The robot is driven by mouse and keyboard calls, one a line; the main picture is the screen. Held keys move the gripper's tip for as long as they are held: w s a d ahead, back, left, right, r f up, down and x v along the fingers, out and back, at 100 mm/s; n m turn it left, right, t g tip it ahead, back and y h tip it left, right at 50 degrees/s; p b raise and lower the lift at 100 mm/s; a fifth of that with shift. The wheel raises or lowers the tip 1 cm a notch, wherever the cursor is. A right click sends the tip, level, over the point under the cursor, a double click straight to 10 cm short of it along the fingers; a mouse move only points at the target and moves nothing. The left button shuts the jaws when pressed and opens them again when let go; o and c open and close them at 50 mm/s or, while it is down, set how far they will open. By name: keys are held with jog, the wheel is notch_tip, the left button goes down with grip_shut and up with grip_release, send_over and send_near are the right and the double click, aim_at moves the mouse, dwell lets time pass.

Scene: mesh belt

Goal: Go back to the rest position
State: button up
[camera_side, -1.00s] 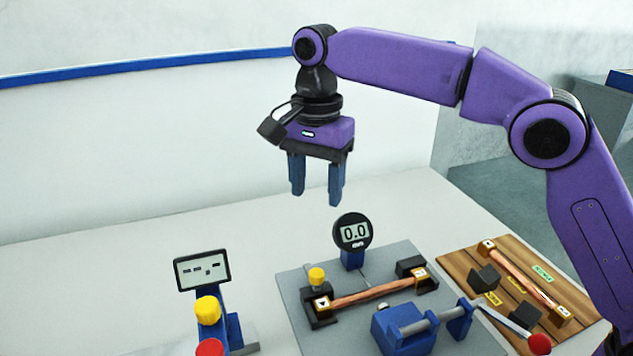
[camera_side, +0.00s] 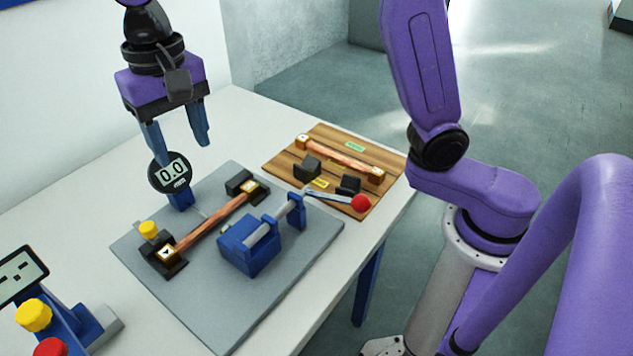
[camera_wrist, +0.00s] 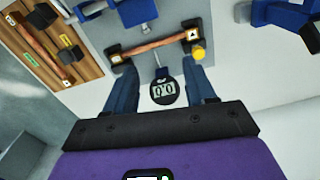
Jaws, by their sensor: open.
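My gripper (camera_side: 178,143) is open and empty. It hangs in the air, fingers down, above the back left of the grey plate (camera_side: 202,312), near the round dial gauge (camera_side: 171,173). The dial reads 0.0. A copper-coloured braided bar (camera_side: 215,217) lies across two black end holders on the plate, apart from my fingers. In the wrist view my open fingers (camera_wrist: 164,90) flank the dial (camera_wrist: 164,90), and the bar (camera_wrist: 155,46) shows beyond it.
A blue clamp block (camera_side: 250,245) with a red-knobbed lever (camera_side: 361,203) stands on the plate. A wooden board (camera_side: 272,163) holds a second bar (camera_side: 338,155) and black blocks. A small display (camera_side: 18,273) with yellow and red buttons stands at lower left.

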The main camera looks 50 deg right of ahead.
jog(key=s+d+f+n, duration=0.5)
jog(key=s+d+n, duration=0.2)
jog(key=s+d, duration=0.4)
jog(key=s+d+f+n, duration=0.5)
jog(key=s+d+n, duration=0.2)
jog(key=s+d, duration=0.5)
jog(key=shift+s+d, duration=0.15)
jog(key=shift+d, duration=0.3)
